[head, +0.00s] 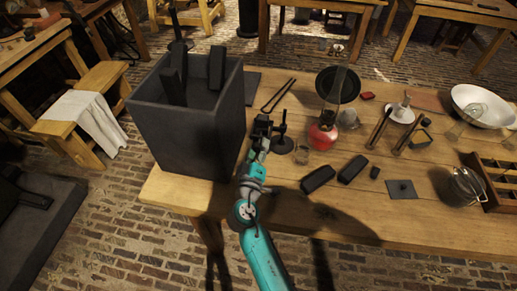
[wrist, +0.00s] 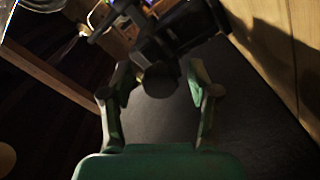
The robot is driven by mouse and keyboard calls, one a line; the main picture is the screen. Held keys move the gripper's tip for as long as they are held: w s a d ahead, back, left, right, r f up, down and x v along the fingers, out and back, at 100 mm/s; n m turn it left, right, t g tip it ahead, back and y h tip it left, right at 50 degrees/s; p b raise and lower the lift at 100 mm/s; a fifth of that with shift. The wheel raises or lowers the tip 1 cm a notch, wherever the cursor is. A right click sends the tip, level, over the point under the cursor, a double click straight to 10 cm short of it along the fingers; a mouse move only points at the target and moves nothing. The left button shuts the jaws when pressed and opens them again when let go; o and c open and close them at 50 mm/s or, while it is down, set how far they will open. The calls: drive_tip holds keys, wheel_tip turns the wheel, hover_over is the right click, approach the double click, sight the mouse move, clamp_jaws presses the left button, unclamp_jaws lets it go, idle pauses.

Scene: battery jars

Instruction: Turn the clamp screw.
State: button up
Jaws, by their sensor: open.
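My gripper (head: 259,144) is at the right side of the large dark grey box, beside a small black stand (head: 283,145) with a round base. In the wrist view my gripper (wrist: 160,83) is open. A dark round end (wrist: 160,80), probably the clamp screw's head, shows between its fingertips. It belongs to or sits in front of a black clamp body (wrist: 168,38). I cannot tell whether either finger touches it. In the head view my gripper and the dark parts around it overlap, so the screw cannot be made out there.
The tall dark box (head: 190,130) stands close on the left, with black slabs sticking out. To the right are a red-based lamp (head: 323,136), a small glass (head: 302,156) and black blocks (head: 318,179). Black tongs (head: 278,95) lie behind. The table's (head: 300,215) front edge is mostly clear.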

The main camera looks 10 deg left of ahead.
drive_tip(key=s, duration=1.2)
drive_tip(key=shift+a, duration=0.2)
